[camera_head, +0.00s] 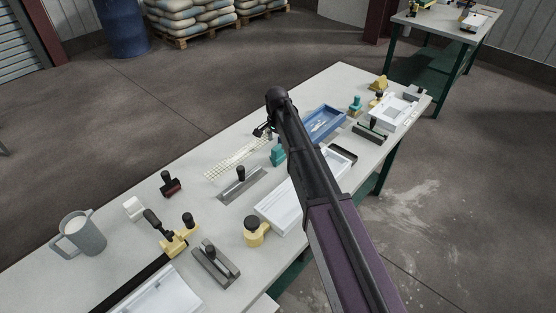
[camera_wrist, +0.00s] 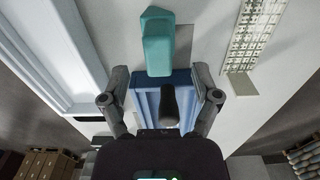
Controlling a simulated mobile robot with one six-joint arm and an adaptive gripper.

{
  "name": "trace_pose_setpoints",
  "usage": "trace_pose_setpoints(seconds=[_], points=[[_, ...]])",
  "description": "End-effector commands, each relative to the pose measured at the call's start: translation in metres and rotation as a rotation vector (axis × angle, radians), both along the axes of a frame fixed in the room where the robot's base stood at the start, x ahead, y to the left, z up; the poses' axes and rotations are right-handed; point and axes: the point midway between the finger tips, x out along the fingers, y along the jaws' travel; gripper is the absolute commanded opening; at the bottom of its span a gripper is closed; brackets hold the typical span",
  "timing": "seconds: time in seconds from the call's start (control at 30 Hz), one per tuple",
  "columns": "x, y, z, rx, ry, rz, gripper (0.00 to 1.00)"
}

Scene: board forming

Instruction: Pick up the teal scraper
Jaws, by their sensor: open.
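A teal scraper (camera_head: 278,156), a blocky upright shape, is on the long grey table, just below my gripper (camera_head: 263,131) in the head view. The scraper also shows in the wrist view (camera_wrist: 157,45), at top centre, beyond the fingertips and apart from them. My gripper is open and empty in the wrist view (camera_wrist: 157,82), with one finger on each side. My arm hides part of the table's middle. A second teal object (camera_head: 355,104) stands farther along the table; its kind is hard to tell.
A blue tray (camera_head: 338,115) with a dark-handled thing in it lies past the scraper. A white mesh strip (camera_head: 225,168) lies left of the scraper and a white tray (camera_head: 268,209) lies below it. A trowel with a black handle (camera_head: 241,187) is nearby.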

Motion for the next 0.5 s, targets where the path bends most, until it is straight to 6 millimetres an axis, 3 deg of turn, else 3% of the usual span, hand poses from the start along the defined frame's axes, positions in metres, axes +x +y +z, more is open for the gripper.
trace_pose_setpoints(seconds=[0.5], points=[[-0.001, -0.002, -0.037, 0.0, 0.0, 0.0, 0.8]])
